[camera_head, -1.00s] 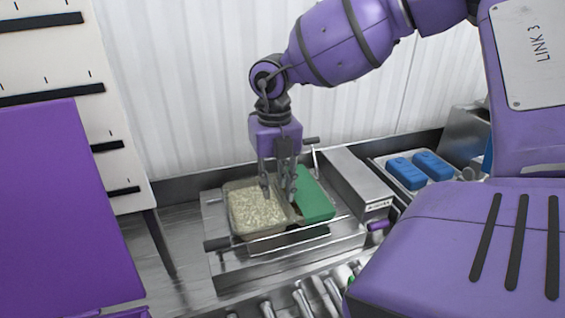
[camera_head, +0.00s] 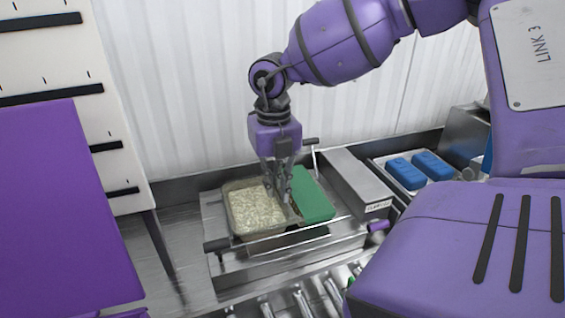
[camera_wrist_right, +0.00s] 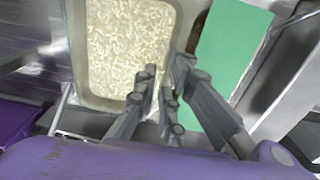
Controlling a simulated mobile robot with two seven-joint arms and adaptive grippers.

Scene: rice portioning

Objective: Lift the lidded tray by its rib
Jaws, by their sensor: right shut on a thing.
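The tray (camera_head: 229,211) holds pale rice and sits in a metal frame; it also shows in the right wrist view (camera_wrist_right: 76,50). A clear lid is hard to make out. My right gripper (camera_head: 281,200) points down at the tray's right side, beside the green block (camera_head: 316,206). In the right wrist view its fingers (camera_wrist_right: 166,88) are close together at the tray's right edge, shut on the rib, which they mostly hide. I cannot see a gap under the tray. My left gripper is not in view.
The green block stands close on the right. A metal box (camera_head: 355,180) and a tray with blue blocks (camera_head: 408,175) lie further right. A roller conveyor (camera_head: 300,300) runs in front. A white corrugated wall (camera_head: 190,90) stands behind.

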